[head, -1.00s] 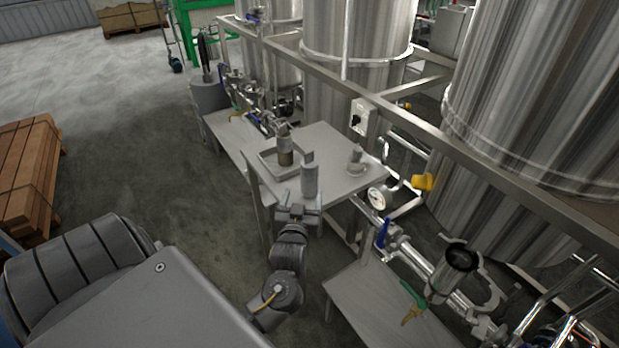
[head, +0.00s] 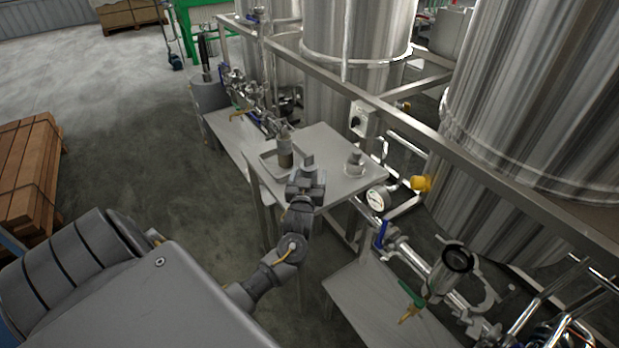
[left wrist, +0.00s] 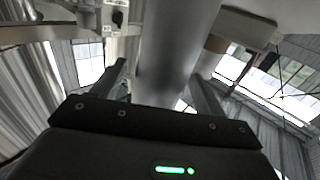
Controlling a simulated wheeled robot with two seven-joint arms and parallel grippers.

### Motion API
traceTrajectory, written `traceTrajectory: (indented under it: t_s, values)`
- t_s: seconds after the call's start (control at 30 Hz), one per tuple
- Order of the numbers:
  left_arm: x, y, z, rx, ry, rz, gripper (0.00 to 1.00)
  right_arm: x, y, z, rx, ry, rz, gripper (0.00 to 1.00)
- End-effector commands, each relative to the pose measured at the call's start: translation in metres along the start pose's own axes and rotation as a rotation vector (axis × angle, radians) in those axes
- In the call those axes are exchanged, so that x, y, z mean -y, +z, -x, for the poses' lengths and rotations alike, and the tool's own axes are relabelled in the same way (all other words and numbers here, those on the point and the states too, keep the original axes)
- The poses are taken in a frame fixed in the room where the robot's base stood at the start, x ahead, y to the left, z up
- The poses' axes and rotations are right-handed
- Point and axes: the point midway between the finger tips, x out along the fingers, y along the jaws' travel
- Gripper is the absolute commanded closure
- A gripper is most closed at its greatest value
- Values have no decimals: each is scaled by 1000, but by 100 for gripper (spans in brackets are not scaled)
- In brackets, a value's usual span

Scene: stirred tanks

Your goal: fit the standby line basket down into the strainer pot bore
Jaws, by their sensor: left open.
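A plain grey cylinder (left wrist: 170,45) stands between the two spread fingers of my left gripper (left wrist: 162,88) in the left wrist view. I cannot tell whether the fingers touch it. In the head view my left gripper (head: 306,178) is at the table's near edge and hides most of this cylinder. A second cylinder, grey above and brownish below (head: 285,157), stands upright in a shallow tray just behind. I cannot tell which one is the standby line basket. The strainer pot (head: 446,275) is at lower right, tilted in the picture, its dark round bore (head: 457,258) open. My right gripper is not in view.
The cylinders stand on a grey table (head: 335,140) with a small lidded fitting (head: 355,163) at its right. A gauge (head: 377,199), a yellow-handled valve (head: 421,183) and pipes lie between table and pot. A lower bench (head: 365,305) is mostly clear beside the pot.

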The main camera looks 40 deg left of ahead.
Motion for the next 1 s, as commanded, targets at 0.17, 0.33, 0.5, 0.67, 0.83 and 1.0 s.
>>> traceTrajectory:
  t_s: [0.17, 0.33, 0.5, 0.67, 0.83, 1.0]
  values:
    - [0, 1, -5, 1, 0, 0, 27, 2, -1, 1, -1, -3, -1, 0]
    - [0, 1, -4, 0, 0, 0, 34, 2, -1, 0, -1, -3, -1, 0]
    - [0, 0, -4, 0, 0, 0, 56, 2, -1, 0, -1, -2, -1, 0]
    - [0, 0, -4, 0, 0, 0, 77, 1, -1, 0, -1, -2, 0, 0]
    - [0, 0, -4, -1, 0, 1, 81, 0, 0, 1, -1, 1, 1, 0]
    - [0, -3, -4, -2, 0, 2, 81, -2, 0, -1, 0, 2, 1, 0]
